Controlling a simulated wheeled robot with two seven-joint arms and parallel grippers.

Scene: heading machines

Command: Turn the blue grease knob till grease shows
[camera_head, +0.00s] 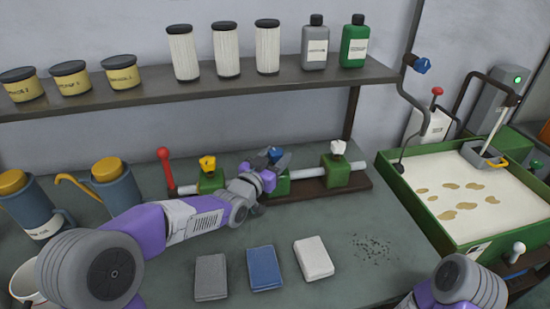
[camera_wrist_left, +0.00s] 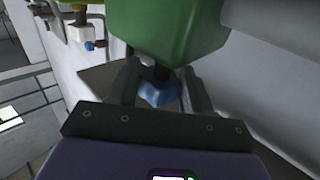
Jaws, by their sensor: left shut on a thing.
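The blue grease knob (camera_head: 275,153) sits on the middle green block (camera_head: 282,184) of the grey rail. My left gripper (camera_head: 268,162) is at it, with its arm reaching in from the lower left. In the left wrist view, the blue knob (camera_wrist_left: 160,92) is between the two fingers of my left gripper (camera_wrist_left: 160,88), which are shut on it. The green block (camera_wrist_left: 165,28) fills the top of that view. My gripper hides part of the block, so I cannot tell whether grease shows there. My right gripper is out of view.
A yellow knob (camera_head: 208,162) and a white knob (camera_head: 338,147) sit on neighbouring green blocks. A red-tipped lever (camera_head: 165,155) stands at the rail's left end. Grey (camera_head: 211,278), blue (camera_head: 264,269) and white (camera_head: 313,258) pads lie in front. A green-rimmed tray (camera_head: 408,205) stands right.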

